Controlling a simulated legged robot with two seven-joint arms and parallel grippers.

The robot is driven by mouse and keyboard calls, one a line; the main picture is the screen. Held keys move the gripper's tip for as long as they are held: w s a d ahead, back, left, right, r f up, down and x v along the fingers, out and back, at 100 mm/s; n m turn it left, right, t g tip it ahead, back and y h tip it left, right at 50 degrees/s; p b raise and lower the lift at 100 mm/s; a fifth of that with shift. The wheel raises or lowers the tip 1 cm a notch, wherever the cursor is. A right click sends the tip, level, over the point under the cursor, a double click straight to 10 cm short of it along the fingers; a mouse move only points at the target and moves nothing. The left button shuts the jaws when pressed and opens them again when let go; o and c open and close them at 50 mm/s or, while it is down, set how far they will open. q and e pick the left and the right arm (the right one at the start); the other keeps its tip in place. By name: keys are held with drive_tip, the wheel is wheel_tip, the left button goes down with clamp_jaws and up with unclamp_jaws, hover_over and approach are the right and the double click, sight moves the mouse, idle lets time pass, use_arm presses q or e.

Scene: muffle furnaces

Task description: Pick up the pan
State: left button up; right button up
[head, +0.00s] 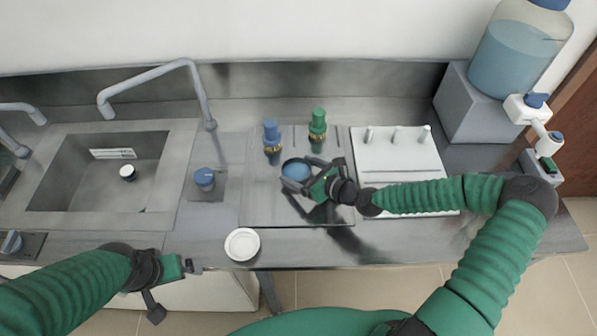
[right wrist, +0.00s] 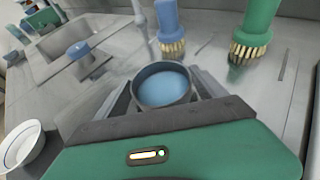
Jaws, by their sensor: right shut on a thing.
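The pan (head: 296,170) is a small round vessel with a dark grey rim and a blue inside, in front of the two brushes on the steel counter. It also shows in the right wrist view (right wrist: 164,88), upright between the fingers. My right gripper (head: 300,182) is shut on it, with a finger on either side. I cannot tell if its bottom touches the counter. My left gripper (head: 194,266) is near the counter's front edge, left of a white dish and away from the pan; its finger opening is unclear.
A blue brush (head: 271,137) and a green brush (head: 317,128) stand close behind the pan. A white dish (head: 242,244) lies at the front edge. A sink (head: 90,180) is left; a white board with pegs (head: 395,160) and a large water bottle (head: 512,55) are right.

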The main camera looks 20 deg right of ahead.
sight(301, 177)
drive_tip(key=shift+r, duration=0.55)
wheel_tip(301, 177, up, 2)
drive_tip(key=shift+d+r, duration=0.1)
drive_tip(key=shift+r, duration=0.15)
drive_tip(key=s, duration=0.2)
drive_tip(key=s+a, duration=0.1)
drive_tip(key=s, duration=0.2)
drive_tip(key=s+a, duration=0.1)
drive_tip(key=s, duration=0.1)
drive_tip(key=shift+s+a+r, duration=0.15)
drive_tip(key=shift+s+r, duration=0.15)
drive_tip(key=shift+s, duration=0.05)
drive_tip(key=s+p, duration=0.2)
drive_tip(key=p, duration=0.1)
drive_tip(key=s+a+p, duration=0.1)
drive_tip(key=s+p, duration=0.2)
drive_tip(key=p, duration=0.1)
drive_tip(key=s+a+r+p, duration=0.1)
drive_tip(key=s+p, duration=0.1)
drive_tip(key=p, duration=0.2)
drive_tip(key=shift+s, duration=0.35)
drive_tip(key=shift+f, duration=0.1)
